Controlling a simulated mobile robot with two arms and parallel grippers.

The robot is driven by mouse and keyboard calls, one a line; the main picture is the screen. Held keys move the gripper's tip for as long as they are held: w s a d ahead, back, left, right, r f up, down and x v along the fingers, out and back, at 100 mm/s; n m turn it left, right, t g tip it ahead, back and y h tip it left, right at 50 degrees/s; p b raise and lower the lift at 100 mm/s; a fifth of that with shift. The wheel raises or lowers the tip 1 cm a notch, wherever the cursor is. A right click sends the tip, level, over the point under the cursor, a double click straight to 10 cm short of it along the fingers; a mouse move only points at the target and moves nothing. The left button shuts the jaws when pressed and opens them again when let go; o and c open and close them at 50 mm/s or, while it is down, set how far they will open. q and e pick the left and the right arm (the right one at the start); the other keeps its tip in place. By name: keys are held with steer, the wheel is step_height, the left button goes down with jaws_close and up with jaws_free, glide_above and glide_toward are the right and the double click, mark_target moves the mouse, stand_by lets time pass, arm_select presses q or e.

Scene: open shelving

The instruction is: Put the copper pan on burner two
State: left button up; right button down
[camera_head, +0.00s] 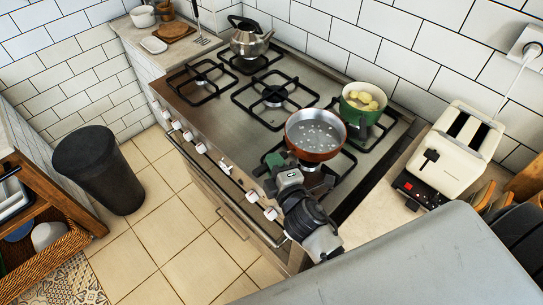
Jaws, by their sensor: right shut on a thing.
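The copper pan (315,153) is round and holds clear bubbling liquid. It is over the right part of the stovetop (222,98), in front of the green pot. I cannot tell whether it rests on the grate or is slightly above it. My right gripper (291,165) reaches up from the front edge of the stove and is shut on the copper pan at its near side; the pan's handle is mostly hidden by it. The middle burner (274,94) and the front left burner (201,79) are bare. My left gripper is not in view.
A green pot (358,112) with yellow food stands at the back right, and a kettle (249,40) at the back left. A cream toaster (455,155) is right of the stove. A dark bin (98,168) stands on the tiled floor.

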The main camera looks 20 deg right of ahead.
step_height(320, 180, down, 6)
steer(key=b, duration=0.5)
steer(key=shift+w, duration=0.1)
arm_select(q)
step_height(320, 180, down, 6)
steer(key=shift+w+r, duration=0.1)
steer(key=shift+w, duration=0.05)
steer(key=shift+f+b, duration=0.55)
steer(key=shift+b, duration=0.15)
arm_select(e)
steer(key=shift+f, duration=0.6)
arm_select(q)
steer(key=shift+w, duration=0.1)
arm_select(e)
steer(key=c, duration=1)
jaws_free()
